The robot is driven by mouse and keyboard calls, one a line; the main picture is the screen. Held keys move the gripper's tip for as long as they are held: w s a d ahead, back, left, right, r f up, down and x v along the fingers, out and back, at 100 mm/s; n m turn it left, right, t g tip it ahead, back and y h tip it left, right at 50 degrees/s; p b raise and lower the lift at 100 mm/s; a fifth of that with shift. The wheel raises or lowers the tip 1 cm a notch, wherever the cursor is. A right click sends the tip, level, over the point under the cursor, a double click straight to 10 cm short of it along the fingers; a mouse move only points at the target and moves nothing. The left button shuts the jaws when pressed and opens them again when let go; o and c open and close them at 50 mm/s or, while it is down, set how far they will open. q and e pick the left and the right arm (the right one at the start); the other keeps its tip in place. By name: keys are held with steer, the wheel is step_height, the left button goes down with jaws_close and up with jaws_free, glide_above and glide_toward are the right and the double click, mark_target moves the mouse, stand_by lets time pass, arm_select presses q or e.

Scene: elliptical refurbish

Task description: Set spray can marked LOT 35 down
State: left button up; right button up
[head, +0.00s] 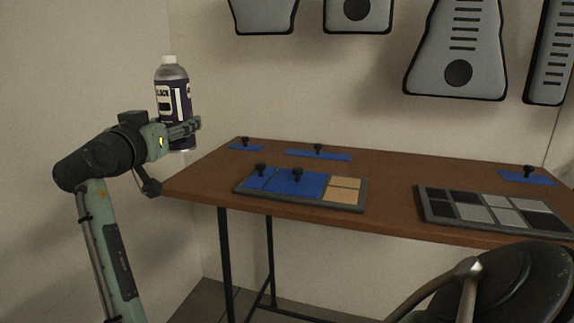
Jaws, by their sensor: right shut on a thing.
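The spray can (172,88) has a white cap, a grey shoulder and a dark purple body with a pale label. It is upright in the air at the left, beyond the table's left end. A lot number cannot be read on it. My right gripper (184,129) is shut around the can's lower body, and its fingers hide part of it. The can's base shows just below the fingers, clear of any surface. My left gripper is not in view.
The brown table (390,170) has bare room in its middle. A tray with blue and tan sections (359,208) and a tray with grey and black squares (424,208) lie near its front. Blue patches with black knobs lie behind. A dark rounded object (530,285) fills the lower right.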

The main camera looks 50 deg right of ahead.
steer(key=w+d+f, duration=0.1)
steer(key=d+f, duration=0.1)
steer(key=d, duration=0.1)
steer(key=w+d+f, duration=0.2)
steer(key=d, duration=0.2)
steer(key=w+d+f, duration=0.2)
steer(key=d+f, duration=0.1)
steer(key=shift+w+d, duration=0.15)
steer(key=shift+d, duration=0.05)
step_height(320, 180, down, 4)
steer(key=shift+r, duration=0.1)
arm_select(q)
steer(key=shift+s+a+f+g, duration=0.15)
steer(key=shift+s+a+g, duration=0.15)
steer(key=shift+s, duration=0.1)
arm_select(e)
steer(key=shift+f, duration=0.2)
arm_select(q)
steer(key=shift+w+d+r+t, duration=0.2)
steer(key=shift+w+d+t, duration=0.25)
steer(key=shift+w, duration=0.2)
arm_select(e)
steer(key=o, duration=1.7)
